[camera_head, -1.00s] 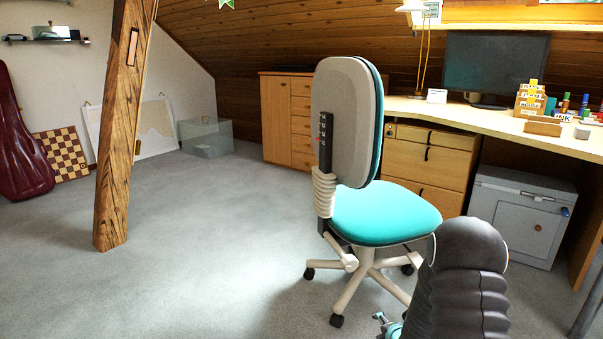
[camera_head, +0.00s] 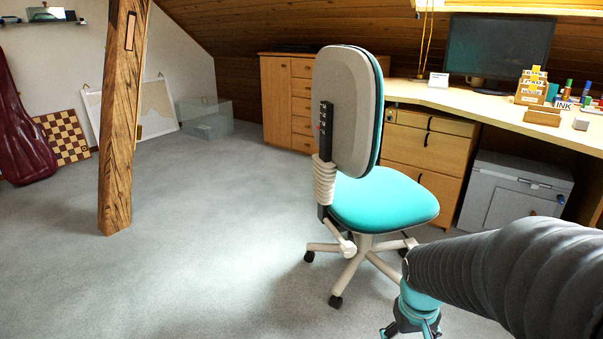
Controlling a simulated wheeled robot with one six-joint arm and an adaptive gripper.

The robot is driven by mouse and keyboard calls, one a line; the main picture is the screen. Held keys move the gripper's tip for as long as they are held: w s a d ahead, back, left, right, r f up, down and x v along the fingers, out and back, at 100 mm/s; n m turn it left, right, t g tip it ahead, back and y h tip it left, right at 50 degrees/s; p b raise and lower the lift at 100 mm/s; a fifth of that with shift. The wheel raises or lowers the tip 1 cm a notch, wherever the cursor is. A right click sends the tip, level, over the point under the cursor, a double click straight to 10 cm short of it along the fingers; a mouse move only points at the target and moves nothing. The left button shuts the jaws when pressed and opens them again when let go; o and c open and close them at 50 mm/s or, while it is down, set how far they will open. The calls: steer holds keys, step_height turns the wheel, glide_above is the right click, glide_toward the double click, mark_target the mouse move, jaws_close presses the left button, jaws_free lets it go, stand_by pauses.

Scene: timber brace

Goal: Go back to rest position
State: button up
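My arm, in a dark ribbed sleeve, comes in from the right edge and reaches to the lower middle of the picture. My gripper (camera_head: 408,329) hangs at its end, teal and dark, at the bottom edge in front of the office chair. The frame cuts it off, so its fingertips do not show clearly. I cannot tell whether it is open or whether it holds anything.
An office chair (camera_head: 383,205) with a turquoise seat stands close ahead. Behind it are a desk (camera_head: 455,101) with drawers and a grey cabinet (camera_head: 512,196). A timber post (camera_head: 121,140) stands at left. Grey carpet (camera_head: 215,230) between post and chair is clear.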

steer(key=s+a+r+t+p, duration=0.2)
steer(key=s+r, duration=0.3)
steer(key=r, duration=0.4)
steer(key=s+a+r+t+p, duration=0.2)
steer(key=s+r, duration=0.3)
steer(key=r, duration=0.5)
steer(key=shift+a+y+p, duration=0.4)
steer(key=shift+a+p, duration=0.1)
steer(key=shift+a, duration=0.3)
